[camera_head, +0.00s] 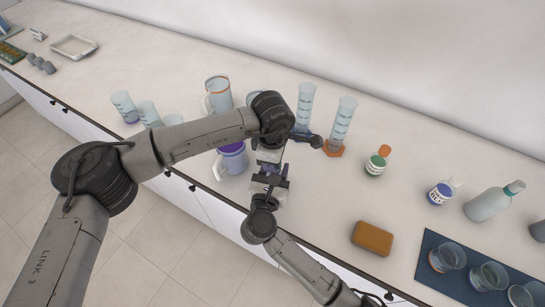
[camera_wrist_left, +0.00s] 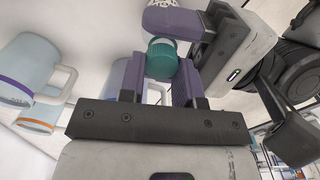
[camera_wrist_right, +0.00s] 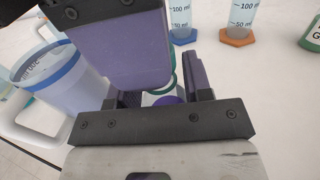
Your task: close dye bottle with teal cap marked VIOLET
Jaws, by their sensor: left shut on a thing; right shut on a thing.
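My left gripper (camera_head: 270,166) and right gripper (camera_head: 270,182) meet over the front of the counter. In the left wrist view, the left gripper (camera_wrist_left: 158,80) is shut on the teal cap (camera_wrist_left: 162,58), between its purple fingers. In the right wrist view, the right gripper (camera_wrist_right: 165,92) is shut on the dye bottle (camera_wrist_right: 168,100), mostly hidden by the fingers. A left finger covers much of the bottle's top, where a teal edge (camera_wrist_right: 174,76) shows. The cap is in line with the bottle and very close to it. I cannot tell whether it is seated. The VIOLET marking is not readable.
Two measuring cylinders (camera_head: 304,105) (camera_head: 341,124) stand behind. A green-labelled bottle (camera_head: 375,166), an orange cap (camera_head: 384,151), a blue-labelled bottle (camera_head: 438,194) and an orange sponge (camera_head: 372,238) are to the right.

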